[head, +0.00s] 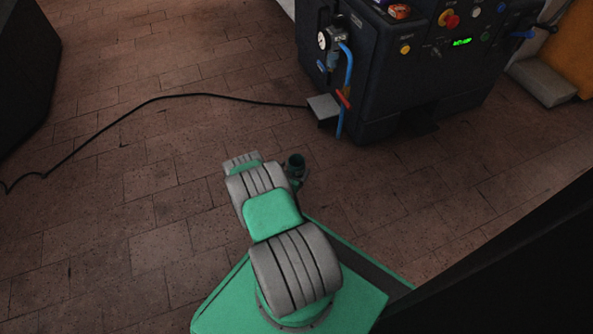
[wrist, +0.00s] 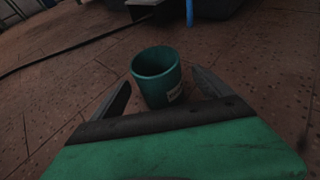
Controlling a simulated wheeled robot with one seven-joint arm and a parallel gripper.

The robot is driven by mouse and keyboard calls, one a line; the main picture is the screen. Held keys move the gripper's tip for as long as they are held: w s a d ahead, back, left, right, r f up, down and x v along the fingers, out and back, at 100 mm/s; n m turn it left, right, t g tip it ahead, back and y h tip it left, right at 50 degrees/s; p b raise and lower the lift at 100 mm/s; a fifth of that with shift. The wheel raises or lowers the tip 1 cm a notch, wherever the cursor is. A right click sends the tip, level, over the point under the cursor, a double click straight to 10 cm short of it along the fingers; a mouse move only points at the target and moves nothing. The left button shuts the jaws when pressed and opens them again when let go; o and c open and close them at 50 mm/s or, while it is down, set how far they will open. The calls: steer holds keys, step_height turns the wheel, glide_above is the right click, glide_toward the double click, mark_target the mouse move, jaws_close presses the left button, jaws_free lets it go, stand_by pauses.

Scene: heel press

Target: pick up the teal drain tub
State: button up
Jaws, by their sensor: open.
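The teal drain tub (wrist: 156,80) stands upright on the tiled floor in the wrist view, with its dark open mouth up and a pale label low on its right side. My gripper (wrist: 160,92) is open, with one finger on each side of the tub in the picture. I cannot tell whether either finger touches it. The lowest part of the tub is hidden behind my gripper body. In the head view the tub (head: 295,161) shows small and dark just beyond my arm, which partly covers it.
A dark machine (head: 400,70) with a gauge, blue hose and buttons stands behind the tub. A black cable (head: 160,97) runs across the floor to it. A dark block stands at far left. The brick floor (head: 130,200) left of my arm is clear.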

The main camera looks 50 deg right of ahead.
mark_target(299, 161)
steer(key=b+x, duration=0.1)
steer(key=x, duration=0.2)
steer(key=shift+w+d+f, duration=0.1)
steer(key=shift+d+f, duration=0.1)
steer(key=shift+d, duration=0.05)
steer(key=shift+r, duration=0.1)
steer(key=c, duration=1.3)
